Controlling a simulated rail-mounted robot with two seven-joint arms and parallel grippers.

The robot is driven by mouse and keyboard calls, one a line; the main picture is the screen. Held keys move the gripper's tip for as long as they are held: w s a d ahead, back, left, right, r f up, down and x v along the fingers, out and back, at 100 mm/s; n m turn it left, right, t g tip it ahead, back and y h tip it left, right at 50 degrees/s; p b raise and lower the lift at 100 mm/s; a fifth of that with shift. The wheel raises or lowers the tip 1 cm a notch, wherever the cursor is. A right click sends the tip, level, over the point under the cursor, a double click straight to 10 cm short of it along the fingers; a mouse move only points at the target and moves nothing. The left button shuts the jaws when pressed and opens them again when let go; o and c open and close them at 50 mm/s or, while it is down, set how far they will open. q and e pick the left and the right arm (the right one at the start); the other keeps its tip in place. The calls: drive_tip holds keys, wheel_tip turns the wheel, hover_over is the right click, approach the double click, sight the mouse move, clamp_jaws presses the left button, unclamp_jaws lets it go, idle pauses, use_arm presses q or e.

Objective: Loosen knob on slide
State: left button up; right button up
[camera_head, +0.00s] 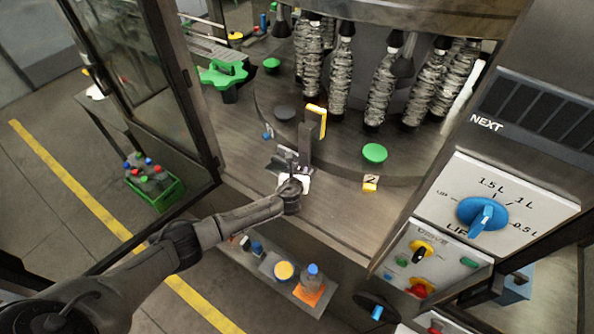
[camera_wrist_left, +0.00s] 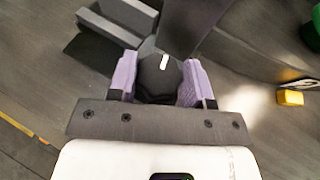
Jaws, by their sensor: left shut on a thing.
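My left gripper (camera_head: 289,172) reaches in from the lower left in the head view, over the machine's deck at the foot of a dark slide post (camera_head: 305,146). In the left wrist view, the purple-padded fingers of the left gripper (camera_wrist_left: 158,85) are shut on the dark knob (camera_wrist_left: 160,68), one finger on each side. The knob has a white mark on its top. The slide's dark parts stand just beyond the knob. The knob is mostly hidden by the gripper in the head view. My right gripper is not in view.
Green discs (camera_head: 374,153) and a yellow tag marked 2 (camera_head: 370,183) are on the deck. Bottle-like columns (camera_head: 380,88) hang behind. A control panel with a blue dial (camera_head: 482,214) stands right. A shelf with a yellow-topped jar (camera_head: 284,271) lies below the deck. An open door frame is left.

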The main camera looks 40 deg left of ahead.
use_arm(q)
drive_tip(key=shift+w+d+n+g+y, duration=0.1)
drive_tip(key=shift+d+n+g+y, duration=0.05)
drive_tip(key=shift+n+g+y, duration=1.25)
drive_tip(key=shift+n+y, duration=0.4)
drive_tip(key=shift+n, duration=0.1)
drive_tip(key=shift+w+d+n+g+y, duration=0.1)
drive_tip(key=shift+w+n+g+y, duration=0.05)
drive_tip(key=shift+n+g+y, duration=0.6)
drive_tip(key=shift+f+n+g+y+b, duration=0.1)
drive_tip(key=shift+n+g+y+b, duration=0.35)
drive_tip(key=shift+n+g+b, duration=0.4)
drive_tip(key=n+g+b, duration=0.3)
drive_tip(key=b, duration=0.1)
drive_tip(key=n+g+b, duration=0.3)
drive_tip(key=g+b, duration=0.1)
drive_tip(key=shift+w+f+n+y+b, duration=0.2)
drive_tip(key=shift+n+y+b, duration=0.1)
drive_tip(key=shift+y, duration=0.1)
drive_tip(key=shift+r+n+g+b, duration=0.3)
drive_tip(key=shift+n+g+b, duration=0.4)
drive_tip(key=shift+g+b, duration=0.45)
